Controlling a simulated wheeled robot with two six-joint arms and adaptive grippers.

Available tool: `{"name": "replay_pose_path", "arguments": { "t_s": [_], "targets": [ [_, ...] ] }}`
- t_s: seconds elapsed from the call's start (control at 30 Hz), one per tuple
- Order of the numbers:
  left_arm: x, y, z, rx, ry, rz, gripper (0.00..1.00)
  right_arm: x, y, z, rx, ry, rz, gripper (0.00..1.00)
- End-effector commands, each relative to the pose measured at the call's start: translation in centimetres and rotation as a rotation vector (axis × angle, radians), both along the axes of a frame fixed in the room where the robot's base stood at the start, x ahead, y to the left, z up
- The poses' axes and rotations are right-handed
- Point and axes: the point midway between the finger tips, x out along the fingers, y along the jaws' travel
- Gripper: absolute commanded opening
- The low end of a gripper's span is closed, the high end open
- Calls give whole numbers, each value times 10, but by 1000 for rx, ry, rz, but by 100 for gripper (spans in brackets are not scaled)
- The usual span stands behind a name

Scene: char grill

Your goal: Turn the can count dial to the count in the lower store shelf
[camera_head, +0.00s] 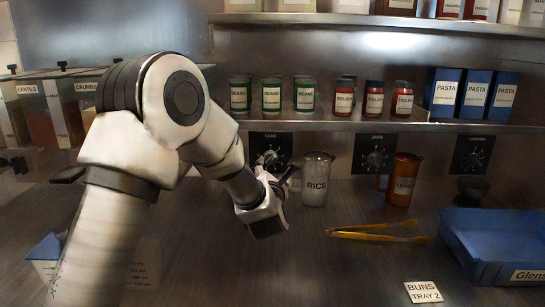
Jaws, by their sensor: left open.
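The can dial (265,142) is a black square panel under the lower store shelf (340,125), with a small label above it. Its knob is partly hidden by my left gripper (277,170), which is open with its fingers just in front of the panel's lower part. I cannot tell whether they touch the knob. On the lower shelf, three green-and-white BEANS cans (272,95) stand in a front row at the left. Whether more cans stand behind them is hard to tell. My right gripper is not in view.
Red RELISH jars (374,99) and blue PASTA boxes (475,93) share the shelf. The jar dial (375,153) and another dial (472,155) are to the right. A RICE pitcher (316,183) stands close beside my left gripper. Yellow tongs (375,234) and a blue tray (462,235) lie on the counter.

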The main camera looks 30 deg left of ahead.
Motion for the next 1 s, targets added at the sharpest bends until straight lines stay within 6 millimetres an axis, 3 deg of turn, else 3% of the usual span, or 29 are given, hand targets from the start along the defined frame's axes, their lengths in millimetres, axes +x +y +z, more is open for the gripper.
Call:
{"name": "replay_pose_path", "arguments": {
  "t_s": [0.4, 0.73, 0.9, 1.0],
  "targets": [
    [57, 35, 2, -1, -1, 0, 64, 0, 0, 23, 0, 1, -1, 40],
    [65, 40, -1, 0, 1, -1, 64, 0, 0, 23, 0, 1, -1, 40],
    [65, 40, -1, 1, 1, -1, 3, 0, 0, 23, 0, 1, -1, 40],
    [65, 40, -1, 1, 1, -1, 3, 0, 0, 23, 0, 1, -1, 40]
  ]
}}
